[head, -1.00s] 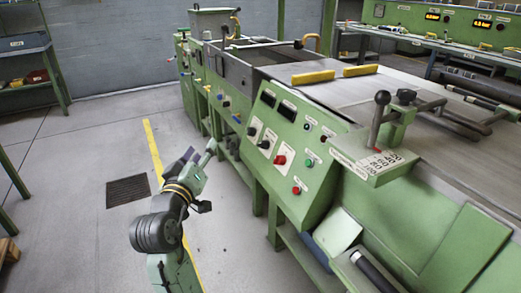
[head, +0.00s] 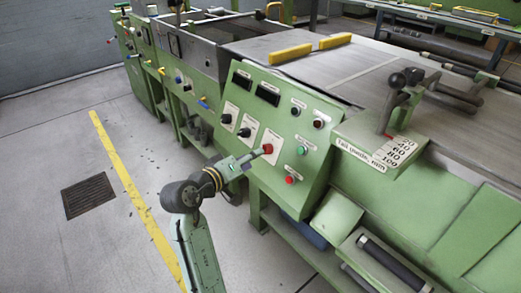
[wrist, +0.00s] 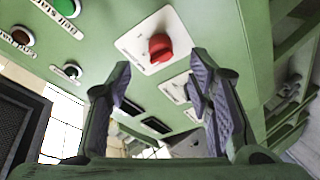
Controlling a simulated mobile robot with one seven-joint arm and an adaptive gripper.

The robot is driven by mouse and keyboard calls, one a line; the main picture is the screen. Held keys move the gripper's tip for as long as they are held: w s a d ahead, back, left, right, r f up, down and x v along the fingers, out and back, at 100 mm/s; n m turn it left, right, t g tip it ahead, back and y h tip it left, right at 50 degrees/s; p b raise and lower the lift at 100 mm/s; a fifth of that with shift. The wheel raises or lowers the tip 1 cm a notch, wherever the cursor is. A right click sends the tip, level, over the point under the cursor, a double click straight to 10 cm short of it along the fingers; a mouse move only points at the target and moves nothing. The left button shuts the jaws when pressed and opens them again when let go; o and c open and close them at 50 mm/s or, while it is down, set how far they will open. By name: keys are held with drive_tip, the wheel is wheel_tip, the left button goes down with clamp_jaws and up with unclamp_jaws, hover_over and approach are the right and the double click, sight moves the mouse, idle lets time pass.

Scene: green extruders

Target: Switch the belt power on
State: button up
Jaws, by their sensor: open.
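The sloped green control panel (head: 275,135) stands in the middle of the head view. A red rotary knob (head: 267,149) sits on a white plate low on it. The plate's lettering is too small to read. In the wrist view the red knob (wrist: 160,47) shows just beyond and between my fingertips. My gripper (head: 252,160) is open, with its fingers reaching toward the knob from the lower left. In the wrist view my gripper (wrist: 163,76) has one finger on each side, with nothing between them. Contact with the knob cannot be told.
Two black knobs (head: 236,124) on white plates sit left of the red one. A green button (head: 302,151) and a red button (head: 290,180) are close on its right. A lever (head: 392,98) rises at the right.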

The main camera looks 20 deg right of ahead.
sight(265, 149)
drive_tip(key=x, duration=0.6)
drive_tip(key=shift+w+d+p, duration=0.2)
drive_tip(key=shift+p, duration=0.1)
clamp_jaws()
